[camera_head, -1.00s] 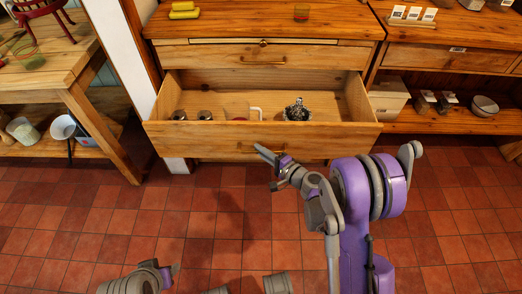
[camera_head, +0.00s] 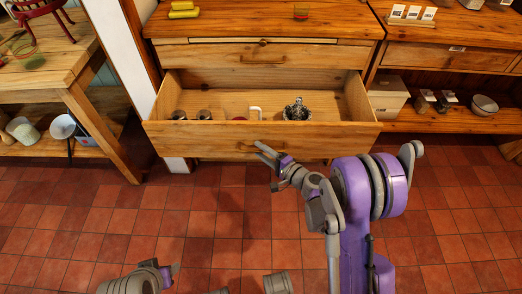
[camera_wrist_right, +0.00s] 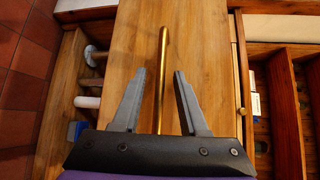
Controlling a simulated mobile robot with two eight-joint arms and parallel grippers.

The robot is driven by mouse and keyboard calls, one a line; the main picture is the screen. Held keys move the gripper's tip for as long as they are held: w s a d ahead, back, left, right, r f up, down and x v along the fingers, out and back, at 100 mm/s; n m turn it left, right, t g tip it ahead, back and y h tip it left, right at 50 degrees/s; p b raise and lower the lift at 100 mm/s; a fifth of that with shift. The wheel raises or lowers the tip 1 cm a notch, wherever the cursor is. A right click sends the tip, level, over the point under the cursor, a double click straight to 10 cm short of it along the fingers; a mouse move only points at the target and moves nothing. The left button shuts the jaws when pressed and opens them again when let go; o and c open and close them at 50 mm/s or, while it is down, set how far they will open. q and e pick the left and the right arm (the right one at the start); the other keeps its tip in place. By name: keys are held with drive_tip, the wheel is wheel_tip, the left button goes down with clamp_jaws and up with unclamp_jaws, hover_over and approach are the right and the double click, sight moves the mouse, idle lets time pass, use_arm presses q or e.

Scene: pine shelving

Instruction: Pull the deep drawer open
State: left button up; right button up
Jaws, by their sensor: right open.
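The deep drawer (camera_head: 200,143) of the pine chest stands pulled out, with its inside and contents showing in the head view. Its brass handle (camera_wrist_right: 162,80) runs along the drawer front. My right gripper (camera_wrist_right: 160,71) is open, its two dark fingers on either side of the handle in the right wrist view, with gaps visible. In the head view the right gripper (camera_head: 265,153) is just in front of the drawer front, near the handle's right part. My left gripper (camera_head: 170,272) shows only partly at the bottom left, and its jaws are unclear.
The drawer holds dark-topped jars (camera_head: 204,115), a pale curved handle (camera_head: 255,112) and a dark patterned item (camera_head: 297,111). A shallower closed drawer (camera_head: 215,55) is above. A workbench (camera_head: 50,75) stands left, and shelving with a box (camera_head: 388,97) right. The tiled floor in front is clear.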

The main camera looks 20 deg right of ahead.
use_arm(q)
drive_tip(key=shift+r+p, duration=0.35)
drive_tip(key=shift+r, duration=0.1)
use_arm(e)
drive_tip(key=v, duration=1)
drive_tip(key=shift+s, duration=0.2)
drive_tip(key=s+a+r+n+g+h, duration=0.2)
drive_tip(key=s+a+r+n+g, duration=0.1)
drive_tip(key=s+a+n+g, duration=0.5)
drive_tip(key=s+d+r+n+g+h, duration=0.1)
drive_tip(key=s+d+r+n+h, duration=0.15)
drive_tip(key=s, duration=0.55)
drive_tip(key=s+d+r+n+g+h, duration=0.1)
drive_tip(key=s+d+n+h, duration=0.25)
drive_tip(key=s, duration=0.35)
use_arm(q)
wheel_tip(320, 180, up, 24)
drive_tip(key=w+t+p, duration=0.1)
drive_tip(key=p, duration=1.9)
drive_tip(key=shift+w+f+p, duration=0.2)
drive_tip(key=shift+f+p, duration=0.05)
drive_tip(key=shift+p, duration=0.05)
use_arm(e)
wheel_tip(320, 180, up, 22)
drive_tip(key=w+t, duration=0.1)
drive_tip(key=w, duration=0.1)
drive_tip(key=shift+a, duration=0.4)
